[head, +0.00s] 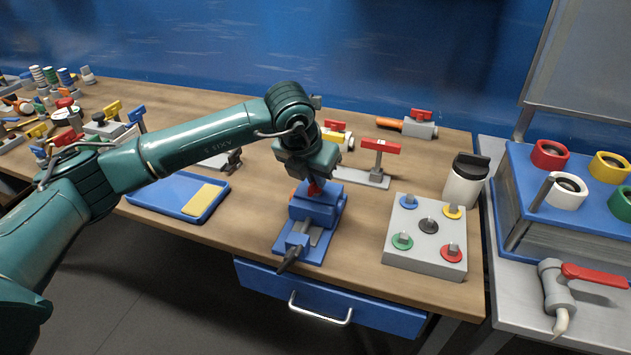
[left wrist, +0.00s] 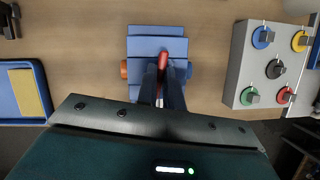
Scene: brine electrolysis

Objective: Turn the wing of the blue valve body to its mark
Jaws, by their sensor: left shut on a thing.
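A blue vise (head: 303,243) stands near the front edge of the wooden bench. I cannot clearly separate the blue valve body from the blue vise. A red wing (head: 314,189) stands on top; it also shows in the left wrist view (left wrist: 163,66). My left gripper (head: 316,180) points down over the vise, shut on the red wing. The fingers hide part of the wing, and I cannot make out a mark. My right gripper is out of view.
Right of the vise stands a grey box (head: 425,235) with coloured knobs. A white cup (head: 465,180) and a red-handled stand (head: 378,165) are behind. A blue tray (head: 178,196) with a yellow block lies left. Several valve parts crowd the far left.

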